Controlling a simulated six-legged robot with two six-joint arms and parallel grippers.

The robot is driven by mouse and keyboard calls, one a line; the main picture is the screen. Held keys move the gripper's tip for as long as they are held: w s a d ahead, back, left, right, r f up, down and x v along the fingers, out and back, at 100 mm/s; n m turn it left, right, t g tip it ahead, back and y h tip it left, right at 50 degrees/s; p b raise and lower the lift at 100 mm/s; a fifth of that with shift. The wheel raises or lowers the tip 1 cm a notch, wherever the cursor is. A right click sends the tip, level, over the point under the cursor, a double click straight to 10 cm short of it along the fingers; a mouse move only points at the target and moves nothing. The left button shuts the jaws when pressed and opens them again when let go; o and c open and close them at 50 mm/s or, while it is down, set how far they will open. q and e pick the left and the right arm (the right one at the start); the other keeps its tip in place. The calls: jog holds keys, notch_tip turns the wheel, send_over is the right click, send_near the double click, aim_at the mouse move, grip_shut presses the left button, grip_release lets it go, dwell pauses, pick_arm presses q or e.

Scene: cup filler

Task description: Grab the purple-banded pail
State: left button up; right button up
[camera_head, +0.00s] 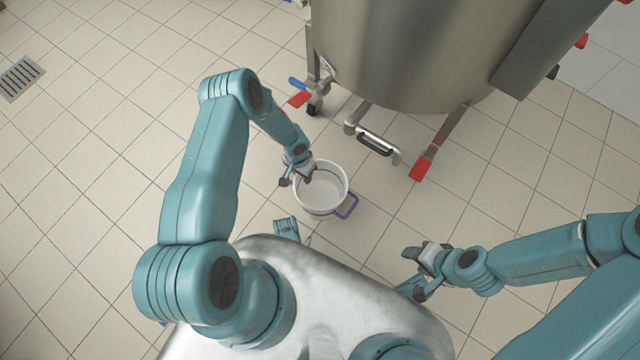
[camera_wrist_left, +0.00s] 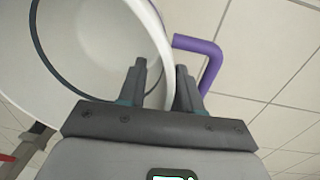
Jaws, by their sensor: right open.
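The white pail (camera_head: 322,192) stands on the tiled floor in the head view, with a purple handle (camera_head: 349,207) at its lower right and a dark ring around its inside. My left gripper (camera_head: 297,178) is at the pail's upper-left rim. In the left wrist view, its two fingers (camera_wrist_left: 162,85) straddle the pail wall, one inside and one outside; I cannot tell whether they pinch it. The purple handle (camera_wrist_left: 208,62) shows just beyond the outer finger. My right gripper (camera_head: 412,272) is open and empty, to the lower right of the pail and apart from it.
A large steel tank (camera_head: 400,50) on legs with red feet (camera_head: 421,168) stands behind the pail. A floor drain (camera_head: 19,77) lies far left. The tiles left and right of the pail are clear.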

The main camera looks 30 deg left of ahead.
pick_arm(q)
grip_shut()
jog(key=shift+a, duration=0.1)
dwell(1.3)
